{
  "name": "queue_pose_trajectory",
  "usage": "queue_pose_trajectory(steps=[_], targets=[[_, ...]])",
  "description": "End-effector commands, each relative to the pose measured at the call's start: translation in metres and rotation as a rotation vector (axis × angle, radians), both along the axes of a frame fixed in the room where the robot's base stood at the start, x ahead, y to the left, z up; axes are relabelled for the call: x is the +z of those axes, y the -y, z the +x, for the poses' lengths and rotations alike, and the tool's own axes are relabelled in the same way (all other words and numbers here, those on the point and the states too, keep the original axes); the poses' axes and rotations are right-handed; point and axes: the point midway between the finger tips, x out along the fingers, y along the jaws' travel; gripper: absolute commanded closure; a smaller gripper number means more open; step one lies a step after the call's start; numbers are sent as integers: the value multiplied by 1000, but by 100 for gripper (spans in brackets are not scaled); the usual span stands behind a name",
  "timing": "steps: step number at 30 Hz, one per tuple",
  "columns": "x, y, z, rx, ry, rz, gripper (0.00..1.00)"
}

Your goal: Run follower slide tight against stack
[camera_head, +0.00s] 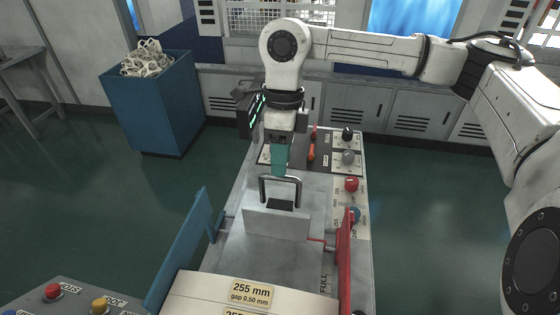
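The follower slide (277,222) is a pale grey block with a dark arched handle (298,182) on top. It sits on the grey bed of the machine. The stack (218,285) is cream-coloured at the bottom of the picture, with a label "255 mm gap 0.50 mm". A strip of bare bed shows between slide and stack, so they are apart. My gripper (280,171) points down at the handle with teal fingers. Its tips overlap the handle's top bar in the picture. I cannot tell whether they are shut on it.
A blue side guard (183,255) stands left of the bed and a red one (344,260) right of it. Red, blue, grey and black knobs line the right panel. A button panel (75,300) is at lower left. A blue bin (152,105) of pale scraps stands behind left.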

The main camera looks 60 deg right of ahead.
Motion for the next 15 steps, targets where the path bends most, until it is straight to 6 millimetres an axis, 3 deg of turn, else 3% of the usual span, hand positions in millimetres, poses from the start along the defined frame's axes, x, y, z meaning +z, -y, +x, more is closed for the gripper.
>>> queue_pose_trajectory(steps=[6, 15], targets=[[-21, -4, -2, 0, -1, 2, 60], [-26, -5, -2, 0, 0, -1, 60]])
